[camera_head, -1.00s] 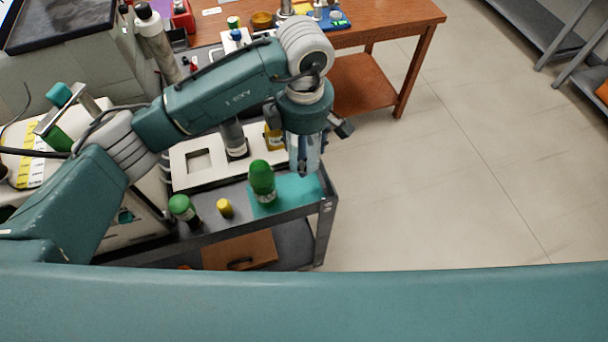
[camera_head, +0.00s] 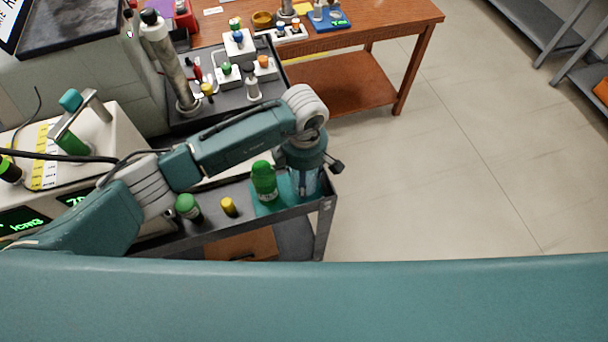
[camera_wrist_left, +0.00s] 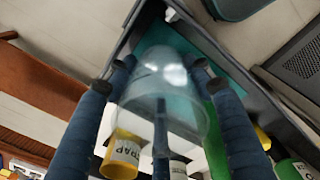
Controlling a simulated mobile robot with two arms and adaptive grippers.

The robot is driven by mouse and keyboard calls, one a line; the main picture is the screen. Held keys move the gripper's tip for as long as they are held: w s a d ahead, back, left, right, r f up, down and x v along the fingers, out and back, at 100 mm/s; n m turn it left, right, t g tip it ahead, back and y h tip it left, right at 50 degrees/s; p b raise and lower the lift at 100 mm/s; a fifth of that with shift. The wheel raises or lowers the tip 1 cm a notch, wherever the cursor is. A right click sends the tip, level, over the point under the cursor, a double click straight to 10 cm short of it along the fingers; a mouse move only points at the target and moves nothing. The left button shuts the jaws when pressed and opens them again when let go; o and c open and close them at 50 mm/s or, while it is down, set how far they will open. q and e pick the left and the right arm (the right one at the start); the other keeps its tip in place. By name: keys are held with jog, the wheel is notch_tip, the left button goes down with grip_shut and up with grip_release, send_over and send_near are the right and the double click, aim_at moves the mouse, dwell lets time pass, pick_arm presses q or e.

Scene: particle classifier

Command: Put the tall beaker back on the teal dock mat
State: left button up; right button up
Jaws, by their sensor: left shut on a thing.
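The tall beaker (camera_head: 305,184) is clear and upright at the right end of the dark cart. My left gripper (camera_wrist_left: 160,75) is shut on it, with blue fingers on either side of the glass (camera_wrist_left: 165,95). The teal dock mat (camera_head: 264,210) lies on the cart top, and the beaker is over its right part. The mat also shows beyond the beaker in the left wrist view (camera_wrist_left: 152,38). I cannot tell whether the beaker's base touches it. My wrist hides the beaker's upper part in the head view. My right gripper is out of view.
A green-capped bottle (camera_head: 264,182) stands on the mat, just left of the beaker. Another green-capped bottle (camera_head: 188,207) and a small yellow vial (camera_head: 229,206) stand further left. A yellow bottle labelled TRAP (camera_wrist_left: 122,155) is near my left fingers. Floor is open to the right.

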pick_arm(q)
jog(key=shift+f, duration=0.15)
jog(key=o, duration=1.2)
notch_tip(320, 180, up, 12)
jog(key=p, duration=0.6)
jog(key=shift+r, duration=0.2)
